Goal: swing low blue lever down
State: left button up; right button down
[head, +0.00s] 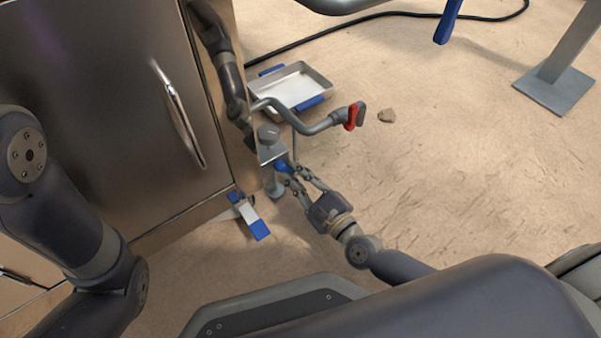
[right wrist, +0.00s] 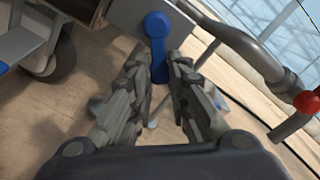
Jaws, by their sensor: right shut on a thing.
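The low blue lever (head: 283,166) sits on a metal bracket at the machine's lower corner. In the right wrist view the blue lever (right wrist: 157,40) hangs from a grey plate, with its lower end between my fingers. My right gripper (head: 292,174) reaches in from the lower right and is shut on the lever; the fingers (right wrist: 163,82) stand on either side of it. The fingers partly hide the lever in the head view. My left gripper cannot be made out.
A bent pipe with a red-tipped handle (head: 352,116) juts out just above my right gripper. A metal tray (head: 299,89) with blue grips lies behind it. A blue-and-white pedal (head: 249,217) is at lower left. The floor to the right is mostly clear.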

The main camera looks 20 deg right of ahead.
jog(key=shift+s+a+f+m, duration=0.2)
jog(key=shift+a+m, duration=0.3)
jog(key=shift+m, duration=0.8)
jog(key=shift+s+a+f+m, duration=0.15)
jog(key=shift+a+m, duration=0.3)
jog(key=shift+m, duration=0.85)
jog(key=shift+s+a+f+m, duration=0.2)
jog(key=shift+a+m, duration=0.3)
jog(key=shift+m, duration=0.8)
jog(key=c, duration=1.5)
grip_release()
